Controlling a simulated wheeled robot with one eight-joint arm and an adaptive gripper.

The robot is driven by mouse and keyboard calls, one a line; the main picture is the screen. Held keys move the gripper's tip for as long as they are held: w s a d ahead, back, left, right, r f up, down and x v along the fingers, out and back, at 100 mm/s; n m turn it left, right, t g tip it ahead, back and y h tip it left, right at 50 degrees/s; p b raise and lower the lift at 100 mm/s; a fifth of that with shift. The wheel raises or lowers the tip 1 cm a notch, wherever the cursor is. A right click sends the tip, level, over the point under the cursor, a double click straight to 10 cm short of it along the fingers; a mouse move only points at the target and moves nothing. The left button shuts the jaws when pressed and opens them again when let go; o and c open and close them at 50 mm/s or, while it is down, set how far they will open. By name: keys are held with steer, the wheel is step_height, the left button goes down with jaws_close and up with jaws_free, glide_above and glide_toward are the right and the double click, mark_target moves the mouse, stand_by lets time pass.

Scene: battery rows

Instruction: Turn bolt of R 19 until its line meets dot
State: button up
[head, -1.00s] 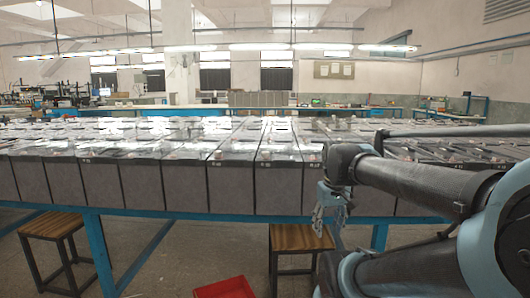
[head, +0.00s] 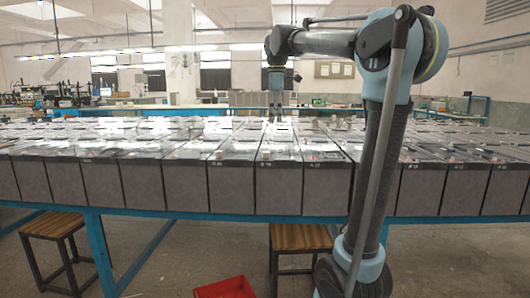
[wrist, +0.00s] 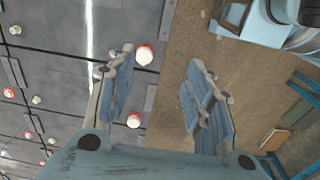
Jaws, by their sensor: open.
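Dark battery cells stand in rows on a blue-framed table. In the head view, a front-row cell (head: 417,190) just right of my upright arm carries a small label that may read R 19, but it is too small to be sure. Its line and dot cannot be made out. My gripper (head: 276,112) points down over the rows left of my arm, apart from that cell. In the wrist view my gripper (wrist: 161,57) is open and empty.
The blue table rail (head: 180,212) runs along the front edge. Space above the cells is clear on the left; my arm blocks part of the right.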

mark_target(265, 152)
steer(key=w+a+r+n, duration=0.2)
steer(key=w+a+r, duration=0.1)
steer(key=a, duration=0.1)
step_height(265, 152, down, 17)
steer(key=shift+f, duration=0.2)
stand_by(0.4)
steer(key=c, duration=1)
